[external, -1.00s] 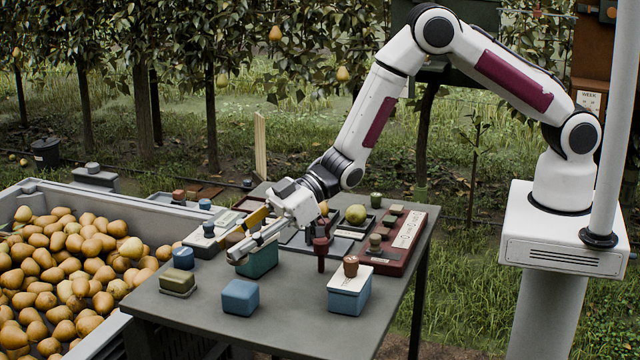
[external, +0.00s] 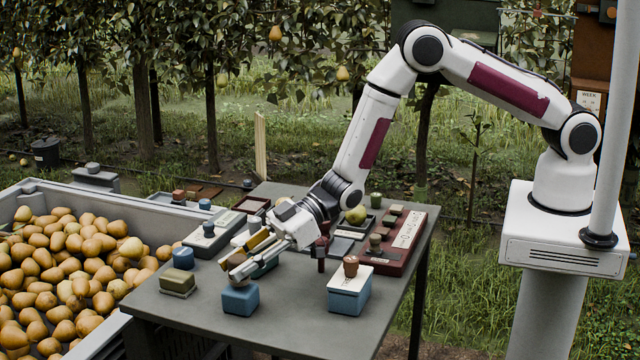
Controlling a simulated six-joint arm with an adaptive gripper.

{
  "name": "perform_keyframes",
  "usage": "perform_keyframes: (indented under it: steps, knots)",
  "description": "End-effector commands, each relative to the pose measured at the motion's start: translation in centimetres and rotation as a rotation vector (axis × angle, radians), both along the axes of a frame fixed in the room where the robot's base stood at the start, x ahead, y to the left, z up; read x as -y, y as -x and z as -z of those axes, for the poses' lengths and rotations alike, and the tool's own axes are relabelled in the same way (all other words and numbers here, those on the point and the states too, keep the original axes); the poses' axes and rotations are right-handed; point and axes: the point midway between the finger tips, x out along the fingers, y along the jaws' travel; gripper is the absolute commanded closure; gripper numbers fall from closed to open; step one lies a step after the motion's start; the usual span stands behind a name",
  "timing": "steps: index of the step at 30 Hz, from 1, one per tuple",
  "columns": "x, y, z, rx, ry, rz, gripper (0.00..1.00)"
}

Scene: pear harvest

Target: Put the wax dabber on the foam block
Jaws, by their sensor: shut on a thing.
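My gripper (external: 243,262) is low over the front left of the table, fingers pointing down and left. It is shut on a small brownish thing (external: 236,261), which I take to be the wax dabber; the fingers hide much of it. Right below is a plain blue block with rounded edges (external: 240,302), which looks like the foam block. A dark part shows between the jaws and the block's top. I cannot tell whether the dabber touches the block.
A blue box with a pale top and brown knob (external: 349,293) stands right. A dark red upright piece (external: 320,252) and a teal box (external: 265,268) are close behind my gripper. The table's front edge is clear.

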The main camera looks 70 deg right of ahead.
Motion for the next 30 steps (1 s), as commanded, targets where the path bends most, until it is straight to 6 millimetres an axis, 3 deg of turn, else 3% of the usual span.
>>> perform_keyframes:
  steps: [4,19,20,21,30]
  knots:
    - [-0.01,0.0,0.86,0.001,0.0,0.0,0.94]
    - [-0.02,-0.01,1.23,0.002,-0.001,0.0,0.94]
    - [-0.02,-0.01,1.2,0.002,-0.001,0.0,0.66]
    - [-0.01,-0.01,1.19,0.001,0.0,0.0,0.56]
    - [-0.02,0.0,1.2,0.001,0.0,0.0,0.56]
